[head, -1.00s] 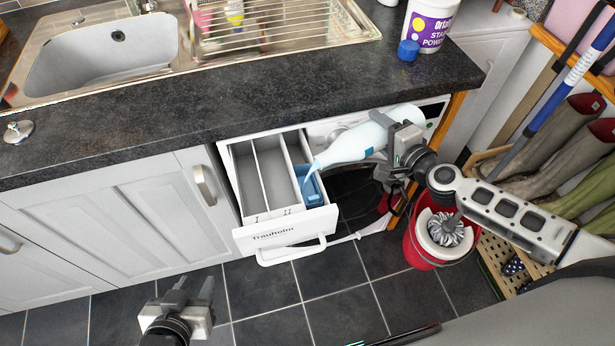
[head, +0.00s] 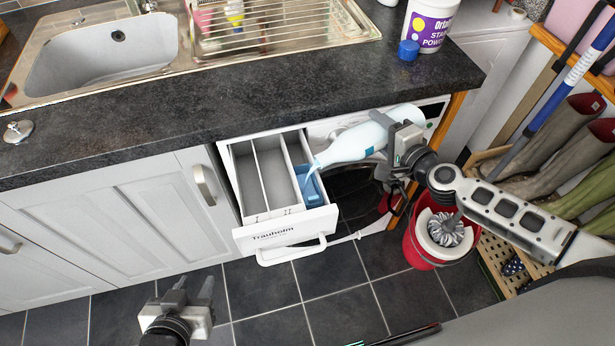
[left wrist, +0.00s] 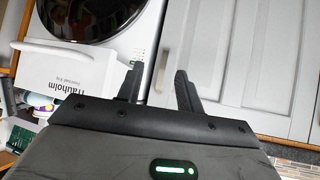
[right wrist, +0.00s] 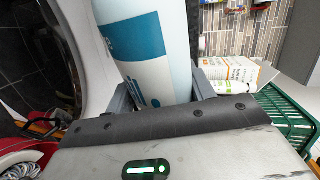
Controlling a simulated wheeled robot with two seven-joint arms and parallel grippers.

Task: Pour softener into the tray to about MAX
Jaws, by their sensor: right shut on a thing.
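My right gripper (head: 398,143) is shut on the pale blue softener bottle (head: 352,146), which is tilted with its mouth down to the left. The bottle's body and blue label (right wrist: 140,52) fill the space between the fingers in the right wrist view. A thin blue stream (head: 310,171) runs from the mouth into the blue compartment (head: 312,190) at the right of the pulled-out detergent tray (head: 262,228). The liquid level and the MAX mark are too small to read. My left gripper (head: 193,284) is open and empty, low before the cupboards; its fingers (left wrist: 158,86) stand apart.
A blue cap (head: 408,50) lies on the dark worktop (head: 240,115) beside a white and purple tub (head: 428,24). The washer's round door opening (head: 360,190) is below the bottle. A red mop bucket (head: 420,250) stands on the floor under my right arm.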

